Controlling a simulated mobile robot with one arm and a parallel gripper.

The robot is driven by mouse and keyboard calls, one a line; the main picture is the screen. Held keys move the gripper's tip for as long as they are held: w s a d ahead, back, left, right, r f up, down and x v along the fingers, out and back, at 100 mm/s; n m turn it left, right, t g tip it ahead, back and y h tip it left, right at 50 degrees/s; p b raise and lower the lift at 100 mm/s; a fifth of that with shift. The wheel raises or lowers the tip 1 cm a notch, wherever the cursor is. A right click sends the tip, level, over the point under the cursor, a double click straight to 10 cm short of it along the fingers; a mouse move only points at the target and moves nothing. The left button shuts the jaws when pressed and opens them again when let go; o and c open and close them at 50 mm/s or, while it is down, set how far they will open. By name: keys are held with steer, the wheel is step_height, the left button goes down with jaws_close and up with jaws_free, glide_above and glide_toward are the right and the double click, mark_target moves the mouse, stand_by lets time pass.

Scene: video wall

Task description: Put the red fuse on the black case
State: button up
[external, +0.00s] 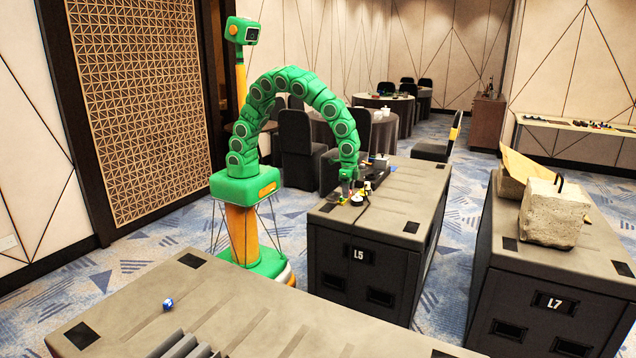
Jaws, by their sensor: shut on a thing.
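My gripper (346,193) is low over the top of the dark crate marked L5 (410,228), near its left edge. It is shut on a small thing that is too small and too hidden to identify. A small reddish thing (367,186) shows just right of it; I cannot tell whether it is the red fuse. Dark box-like things (375,173) stand behind the gripper on the same crate; I cannot tell for certain which is the black case.
The front right of this crate top is clear. A crate marked L7 (600,275) bears a concrete block (553,214). A blue die (168,303) lies on the front crate.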

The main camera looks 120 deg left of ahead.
steer(key=a, duration=0.2)
steer(key=shift+a, duration=0.3)
steer(key=s+d, duration=0.3)
steer(key=d, duration=0.8)
steer(key=s+d+f, duration=0.1)
steer(key=s+d, duration=0.2)
steer(key=d, duration=0.8)
steer(key=s+d, duration=0.3)
steer(key=d, duration=0.8)
steer(key=s+d+f, duration=0.2)
steer(key=s+d, duration=2)
steer(key=s, duration=0.2)
